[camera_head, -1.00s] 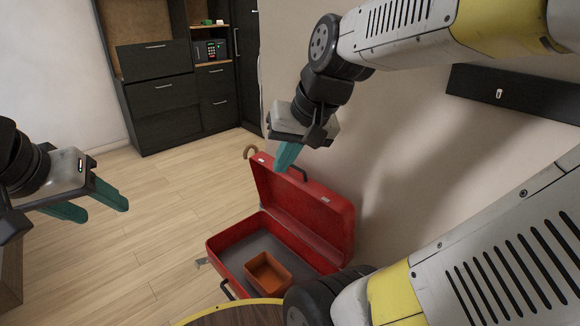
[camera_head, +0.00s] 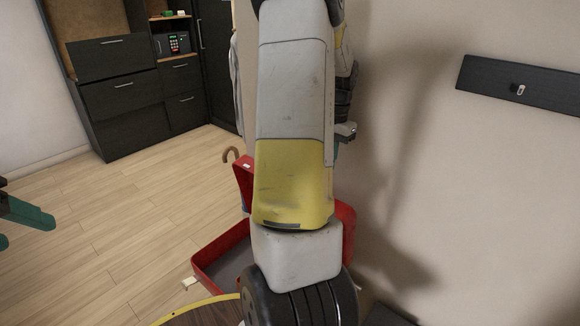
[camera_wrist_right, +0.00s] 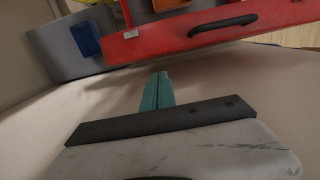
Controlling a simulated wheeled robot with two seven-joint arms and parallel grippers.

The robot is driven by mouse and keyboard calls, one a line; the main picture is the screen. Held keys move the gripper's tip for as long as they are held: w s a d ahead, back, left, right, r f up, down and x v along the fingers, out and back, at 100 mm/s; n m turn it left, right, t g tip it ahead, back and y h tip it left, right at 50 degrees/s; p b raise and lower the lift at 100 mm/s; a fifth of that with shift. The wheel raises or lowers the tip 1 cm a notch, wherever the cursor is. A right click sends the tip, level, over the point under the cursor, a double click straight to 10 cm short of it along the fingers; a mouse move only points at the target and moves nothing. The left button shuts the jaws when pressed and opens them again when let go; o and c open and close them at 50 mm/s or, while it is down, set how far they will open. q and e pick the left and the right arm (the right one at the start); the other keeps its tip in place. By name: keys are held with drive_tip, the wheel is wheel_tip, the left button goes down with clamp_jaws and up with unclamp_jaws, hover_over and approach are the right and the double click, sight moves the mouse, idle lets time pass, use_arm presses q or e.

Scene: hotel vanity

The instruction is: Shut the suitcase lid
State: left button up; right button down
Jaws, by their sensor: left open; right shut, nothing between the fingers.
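The red suitcase (camera_head: 206,262) lies open on the floor, its lid (camera_head: 346,222) standing up near the wall. My right arm hides much of the suitcase, including its middle. My right gripper (camera_wrist_right: 158,80) is shut and empty. In the right wrist view its teal fingers point toward a red suitcase surface (camera_wrist_right: 180,38) with a black handle (camera_wrist_right: 223,24); contact cannot be told. In the head view this gripper is almost wholly hidden behind my arm. My left gripper (camera_head: 27,231) is open and empty at the left edge, well away from the suitcase.
A round table edge with a yellow rim (camera_head: 195,305) is at the bottom. Dark cabinets (camera_head: 125,95) with a safe (camera_head: 172,43) stand at the back. A dark wall panel (camera_head: 521,88) is at right. A curved tan handle (camera_head: 231,153) shows behind the suitcase. The floor at left is clear.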

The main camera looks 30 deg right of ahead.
wheel_tip(320, 180, down, 9)
drive_tip(key=shift+a+f, duration=0.2)
drive_tip(key=shift+a, duration=0.1)
idle(0.4)
